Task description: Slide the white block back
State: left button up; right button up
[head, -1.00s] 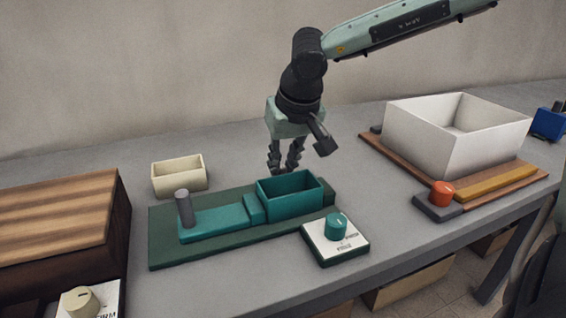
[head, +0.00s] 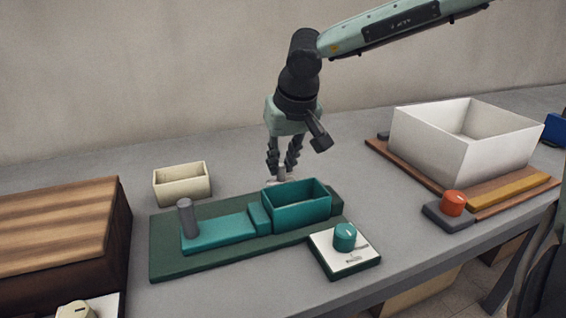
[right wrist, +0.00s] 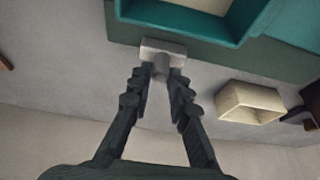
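The white block (head: 275,180) is a small pale piece with a grey upright peg, just behind the teal open box (head: 297,208). The box partly hides it in the head view. In the right wrist view the white block (right wrist: 162,46) lies at my fingertips, beside the green board's edge. My right gripper (head: 282,171) points down with one finger on each side of the peg, and its tips (right wrist: 161,72) close on it. Whether the block touches the table is hard to tell. My left gripper is not in view.
The green board (head: 170,258) carries the teal box and a teal slider with a grey post. A cream box (head: 182,183) stands behind it, a teal knob panel (head: 345,262) in front. A wooden box (head: 60,225) is left, a white bin (head: 430,150) right. Table behind is clear.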

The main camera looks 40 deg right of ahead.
jog(key=o, duration=0.4)
jog(key=shift+w, duration=0.1)
jog(key=v, duration=1.2)
jog(key=shift+f, duration=0.1)
